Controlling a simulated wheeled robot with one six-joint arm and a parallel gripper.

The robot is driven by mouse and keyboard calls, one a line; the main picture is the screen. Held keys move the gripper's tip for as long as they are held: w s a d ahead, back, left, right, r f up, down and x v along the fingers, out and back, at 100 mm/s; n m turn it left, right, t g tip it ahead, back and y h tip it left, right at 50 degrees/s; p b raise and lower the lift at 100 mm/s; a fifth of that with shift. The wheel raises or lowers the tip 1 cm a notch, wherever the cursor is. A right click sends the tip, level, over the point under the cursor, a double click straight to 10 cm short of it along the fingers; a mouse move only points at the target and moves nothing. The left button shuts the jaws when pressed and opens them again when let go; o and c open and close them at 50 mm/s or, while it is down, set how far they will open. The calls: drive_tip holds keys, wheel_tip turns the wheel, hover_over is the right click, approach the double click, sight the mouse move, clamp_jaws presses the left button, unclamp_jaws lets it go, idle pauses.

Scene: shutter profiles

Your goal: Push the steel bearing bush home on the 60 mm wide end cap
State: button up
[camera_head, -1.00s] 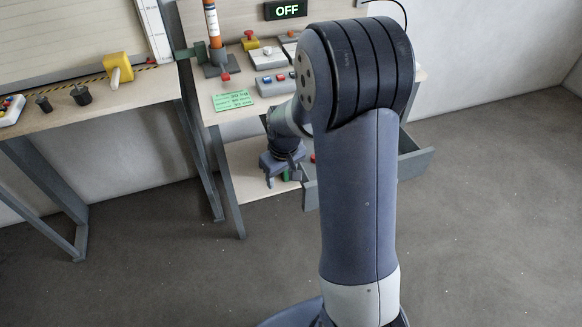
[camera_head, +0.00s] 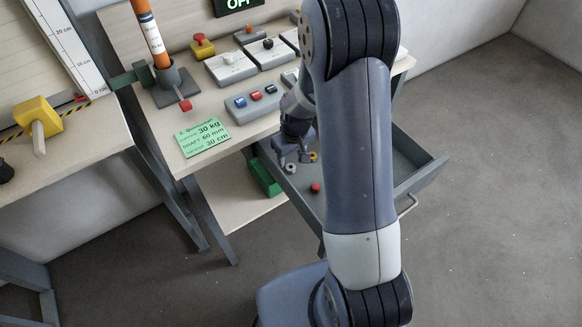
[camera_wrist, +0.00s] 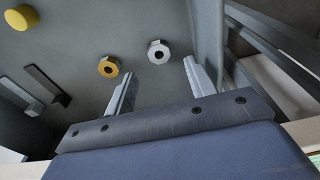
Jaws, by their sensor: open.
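A silver octagonal ring with a dark centre (camera_wrist: 158,51), which looks like the steel bearing bush, lies on the drawer floor in the wrist view. A brass-coloured ring of like shape (camera_wrist: 109,66) lies to its left. My gripper (camera_wrist: 158,68) is open and empty; its fingers point toward the drawer floor, with the silver ring showing between and beyond the tips. They look apart from it. In the head view my gripper (camera_head: 301,154) is over the open drawer, close to the rings. I cannot make out a 60 mm end cap for certain.
The open grey drawer (camera_head: 432,172) has walls around my gripper. Dark angled pieces (camera_wrist: 45,84) and a yellow round piece (camera_wrist: 21,18) lie in it. The bench above holds a green card (camera_head: 203,136), button boxes (camera_head: 252,101) and an orange tube in a stand (camera_head: 150,35).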

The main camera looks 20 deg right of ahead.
sight(291, 164)
drive_tip(key=shift+f, duration=2.2)
drive_tip(key=shift+c, duration=0.2)
drive_tip(key=c, duration=1)
drive_tip(key=shift+r, duration=0.15)
